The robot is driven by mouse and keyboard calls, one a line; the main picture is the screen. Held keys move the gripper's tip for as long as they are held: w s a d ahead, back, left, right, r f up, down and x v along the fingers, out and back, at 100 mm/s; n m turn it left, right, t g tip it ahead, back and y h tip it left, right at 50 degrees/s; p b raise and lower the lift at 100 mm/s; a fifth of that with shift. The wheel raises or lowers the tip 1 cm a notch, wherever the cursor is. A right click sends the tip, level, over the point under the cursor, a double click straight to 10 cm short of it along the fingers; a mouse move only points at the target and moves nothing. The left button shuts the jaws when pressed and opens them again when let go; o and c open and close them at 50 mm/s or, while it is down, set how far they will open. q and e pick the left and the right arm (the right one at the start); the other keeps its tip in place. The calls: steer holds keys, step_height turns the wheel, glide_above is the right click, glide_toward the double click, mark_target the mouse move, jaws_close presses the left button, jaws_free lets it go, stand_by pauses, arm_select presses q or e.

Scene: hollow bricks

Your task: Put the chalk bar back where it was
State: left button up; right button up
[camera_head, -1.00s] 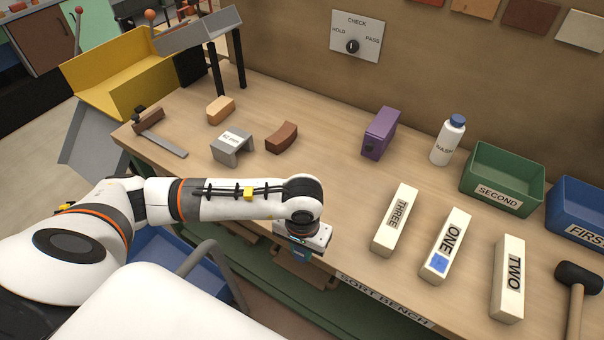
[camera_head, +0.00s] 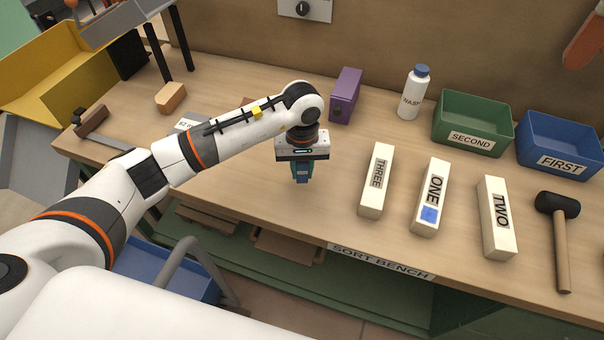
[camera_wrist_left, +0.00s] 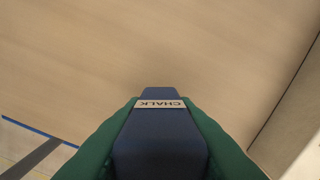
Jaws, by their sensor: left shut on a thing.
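My left gripper (camera_head: 302,174) is shut on the chalk bar (camera_head: 303,172). In the left wrist view the chalk bar (camera_wrist_left: 160,148) is dark blue with a pale CHALK label, held between two green fingers. In the head view only a small blue piece of it shows below the wrist. The gripper points down over the bench (camera_head: 270,205), left of the block marked THREE (camera_head: 376,182). I cannot tell how high the bar is above the wood. My right gripper is not in view.
White blocks ONE (camera_head: 431,198) and TWO (camera_head: 497,218), and a mallet (camera_head: 560,240), stand or lie to the right. A purple box (camera_head: 345,96), bottle (camera_head: 412,92), green SECOND bin (camera_head: 472,124) and blue FIRST bin (camera_head: 560,146) are behind. Bench is clear in front of the gripper.

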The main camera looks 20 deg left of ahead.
mark_target(302, 177)
arm_select(q)
step_height(302, 177, down, 2)
steer(key=shift+d+f+p, duration=0.1)
steer(key=shift+f+p, duration=0.15)
steer(key=shift+p, duration=0.05)
steer(key=shift+f, duration=0.35)
steer(key=o, duration=1)
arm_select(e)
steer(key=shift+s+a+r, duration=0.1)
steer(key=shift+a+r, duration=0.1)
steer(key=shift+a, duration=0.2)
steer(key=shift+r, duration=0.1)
